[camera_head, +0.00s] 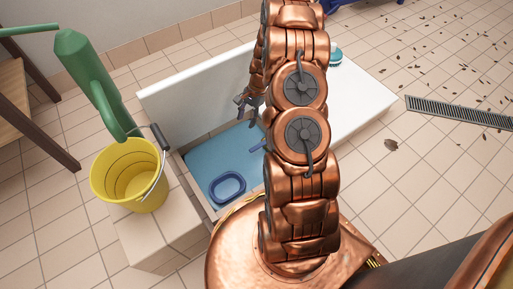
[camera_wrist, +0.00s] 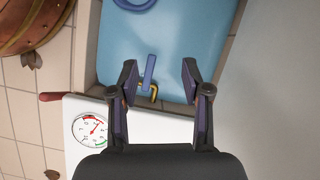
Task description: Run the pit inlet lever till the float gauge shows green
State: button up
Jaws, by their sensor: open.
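The pit holds blue water (camera_head: 215,153), with a blue oval ring (camera_head: 228,188) in it. My gripper (camera_wrist: 159,68) is open and empty, its fingers spread over the pit's edge. A blue lever-like bar (camera_wrist: 149,72) shows between the fingers, apart from both, beside a bent yellow piece (camera_wrist: 154,92). A round white gauge (camera_wrist: 90,129) sits on the white panel, with a red arc at the top and a green arc at the lower right. Its red needle seems to point to the upper right, off the green. The gauge is hidden in the head view.
A red handle (camera_wrist: 52,97) sticks out at the panel's left corner. A white wall panel (camera_head: 200,82) stands behind the pit. Tiled floor at the right has a drain grate (camera_head: 460,112) and scattered leaves.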

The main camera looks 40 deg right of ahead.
aim_at(255, 148)
jog(key=d+f+m+b, duration=0.1)
jog(key=d+f, duration=0.1)
jog(key=f, duration=0.2)
jog(key=s+d+f+m+b, duration=0.1)
jog(key=d+f, duration=0.1)
jog(key=f, duration=0.3)
jog(key=d+f+m+b, duration=0.1)
jog(key=d+f, duration=0.1)
jog(key=f, duration=0.2)
jog(key=shift+s+d+f+t, duration=0.2)
jog(key=shift+t, duration=0.1)
jog(key=shift+b+x, duration=1.6)
jog(key=shift+x, duration=2.3)
grip_shut()
